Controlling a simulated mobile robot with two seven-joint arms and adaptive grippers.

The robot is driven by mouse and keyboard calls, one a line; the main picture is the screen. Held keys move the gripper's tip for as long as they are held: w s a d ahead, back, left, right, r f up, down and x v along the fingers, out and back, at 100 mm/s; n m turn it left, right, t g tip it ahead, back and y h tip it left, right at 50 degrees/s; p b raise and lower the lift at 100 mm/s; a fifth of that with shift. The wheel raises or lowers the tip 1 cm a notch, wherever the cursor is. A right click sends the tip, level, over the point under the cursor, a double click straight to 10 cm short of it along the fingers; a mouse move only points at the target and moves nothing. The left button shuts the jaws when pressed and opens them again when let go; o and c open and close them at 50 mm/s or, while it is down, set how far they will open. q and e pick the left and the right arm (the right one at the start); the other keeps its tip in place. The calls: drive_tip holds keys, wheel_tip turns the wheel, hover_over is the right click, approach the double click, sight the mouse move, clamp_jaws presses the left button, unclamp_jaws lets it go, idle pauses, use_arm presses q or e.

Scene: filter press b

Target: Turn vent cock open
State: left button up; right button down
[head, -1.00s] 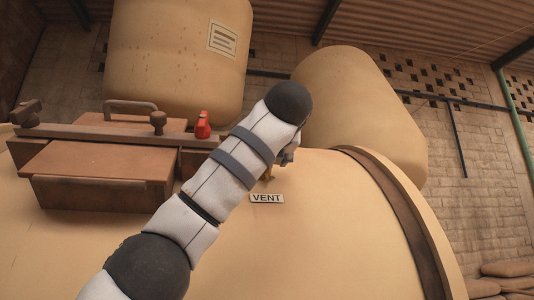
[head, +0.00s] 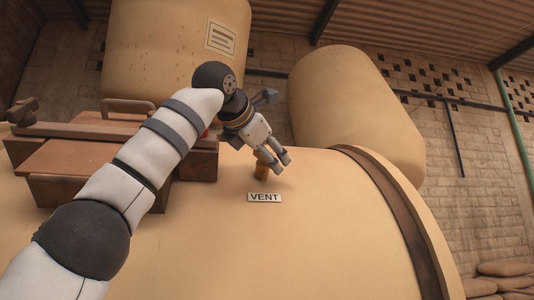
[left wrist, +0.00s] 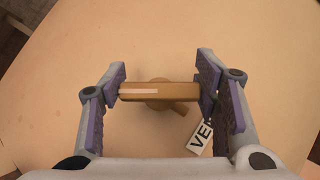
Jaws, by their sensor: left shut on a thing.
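The vent cock (head: 261,170) is a small brass-coloured fitting on top of the large tan vessel, just behind the VENT label (head: 265,197). In the left wrist view its bar handle (left wrist: 160,92) lies crosswise over a round stem. My left gripper (head: 277,161) reaches down to the cock from the upper left. It is shut on the handle, with one purple pad at each end of the bar. The label also shows in the left wrist view (left wrist: 201,138), tilted and partly hidden by the right finger. My right gripper is not in view.
A brown hatch box (head: 75,175) with a handle and clamp knobs stands on the vessel at the left, partly behind my arm. A brown band (head: 395,210) circles the vessel at the right. Two large tan tanks stand behind. The vessel top around the cock is clear.

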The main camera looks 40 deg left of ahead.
use_arm(q)
drive_tip(key=shift+m+g+h, duration=0.4)
drive_tip(key=shift+m+h, duration=0.4)
drive_tip(key=shift+m, duration=0.4)
drive_tip(key=shift+d+m, duration=0.1)
drive_tip(key=shift+m, duration=0.2)
drive_tip(key=o, duration=1.2)
drive_tip(key=shift+c, duration=0.2)
drive_tip(key=shift+s, duration=0.1)
